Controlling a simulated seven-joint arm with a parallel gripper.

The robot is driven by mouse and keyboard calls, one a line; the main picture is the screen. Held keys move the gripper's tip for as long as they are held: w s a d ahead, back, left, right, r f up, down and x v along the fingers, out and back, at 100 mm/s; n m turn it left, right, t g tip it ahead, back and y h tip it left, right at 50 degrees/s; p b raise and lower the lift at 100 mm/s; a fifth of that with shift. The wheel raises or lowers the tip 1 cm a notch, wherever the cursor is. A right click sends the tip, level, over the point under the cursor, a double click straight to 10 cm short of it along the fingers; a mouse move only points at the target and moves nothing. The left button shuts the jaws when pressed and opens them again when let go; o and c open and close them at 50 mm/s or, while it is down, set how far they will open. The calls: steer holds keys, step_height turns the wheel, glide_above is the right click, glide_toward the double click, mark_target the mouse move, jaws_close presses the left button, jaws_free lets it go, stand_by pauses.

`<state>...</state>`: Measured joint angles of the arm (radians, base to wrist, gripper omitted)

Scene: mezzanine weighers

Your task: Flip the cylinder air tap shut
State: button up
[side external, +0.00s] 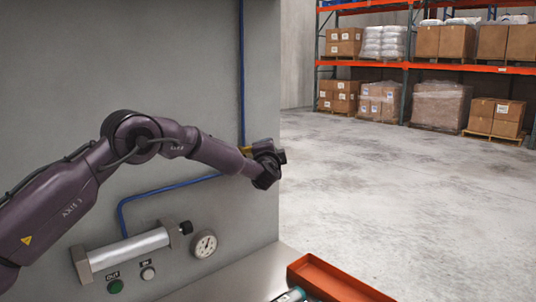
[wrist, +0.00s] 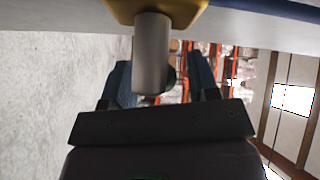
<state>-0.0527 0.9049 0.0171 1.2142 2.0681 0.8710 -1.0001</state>
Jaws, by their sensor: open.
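The air tap's brass-yellow body (side external: 246,151) sits on the grey panel where the blue air lines meet, partly hidden by my arm. In the wrist view the yellow body (wrist: 160,8) is at the top, and a grey round bar (wrist: 152,55) sticks out from it towards me. My gripper (side external: 272,162) is at the tap in the side external view. In the wrist view my gripper (wrist: 160,80) is open, with a dark blue finger on each side of the bar. I cannot tell whether a finger touches it. The silver cylinder (side external: 128,250) is mounted lower left.
A pressure gauge (side external: 204,244) is right of the cylinder. Below are a green button (side external: 116,286) marked OUT and a pale button (side external: 148,273). An orange-red tray (side external: 335,277) lies by the bench's front edge. Open floor and pallet racks (side external: 408,62) are beyond the panel.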

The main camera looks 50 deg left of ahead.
steer(key=shift+w+a, duration=0.1)
steer(key=shift+a, duration=0.05)
steer(key=shift+c, duration=0.3)
jaws_close()
steer(key=shift+f+m+g+h, duration=0.45)
steer(key=shift+m+g+h, duration=0.05)
steer(key=shift+m+g, duration=0.2)
steer(key=shift+o, duration=0.3)
jaws_free()
steer(key=v, duration=1.3)
